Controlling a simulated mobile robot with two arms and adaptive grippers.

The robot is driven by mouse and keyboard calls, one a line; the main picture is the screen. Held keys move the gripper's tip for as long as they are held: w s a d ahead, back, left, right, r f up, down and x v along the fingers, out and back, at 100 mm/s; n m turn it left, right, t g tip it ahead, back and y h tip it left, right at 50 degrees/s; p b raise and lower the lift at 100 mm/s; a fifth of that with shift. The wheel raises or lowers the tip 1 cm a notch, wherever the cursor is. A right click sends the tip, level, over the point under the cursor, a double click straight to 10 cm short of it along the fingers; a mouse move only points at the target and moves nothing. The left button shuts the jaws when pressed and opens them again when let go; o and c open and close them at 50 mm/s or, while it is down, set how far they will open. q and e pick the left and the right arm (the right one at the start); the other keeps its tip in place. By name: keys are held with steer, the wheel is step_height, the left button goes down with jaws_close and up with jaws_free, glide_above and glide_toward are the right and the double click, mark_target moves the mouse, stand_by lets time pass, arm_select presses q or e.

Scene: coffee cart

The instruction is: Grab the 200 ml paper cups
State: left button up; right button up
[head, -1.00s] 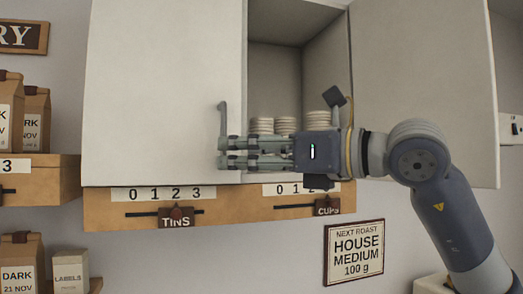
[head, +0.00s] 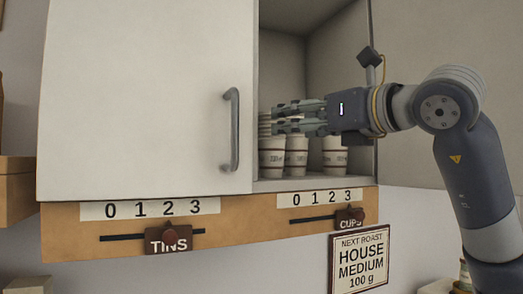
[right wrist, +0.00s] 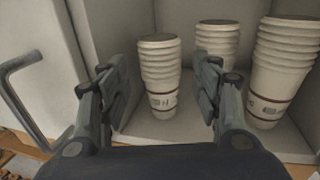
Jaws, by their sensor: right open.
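Stacks of white paper cups with a dark printed band stand upright on the shelf of the open cabinet. The head view shows a left stack (head: 271,160), a middle stack (head: 296,160) and a right stack (head: 334,158). Their printed size is too small to read surely. My right gripper (head: 274,117) is level with the upper cups and hides part of them. In the right wrist view the gripper (right wrist: 160,78) is open and empty, its fingers either side of the line to one stack (right wrist: 159,72), which stands beyond them. My left gripper is not in view.
The closed left cabinet door (head: 150,90) with its grey handle (head: 232,130) is beside the opening. The right door (head: 440,60) stands open behind my arm. Below are the TINS slider (head: 174,239), the CUPS slider (head: 350,218) and the roast sign (head: 361,262).

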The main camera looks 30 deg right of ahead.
mark_target(271, 146)
steer(key=w+p, duration=0.1)
steer(key=w, duration=0.1)
steer(key=w+p, duration=0.2)
steer(key=w, duration=0.1)
steer(key=w+a+p, duration=0.1)
steer(key=w+p, duration=0.1)
steer(key=w, duration=0.1)
steer(key=shift+w+a+r, duration=0.1)
steer(key=shift+w, duration=0.1)
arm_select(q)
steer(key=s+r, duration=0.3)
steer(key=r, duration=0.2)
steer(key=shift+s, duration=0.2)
arm_select(e)
steer(key=c, duration=0.9)
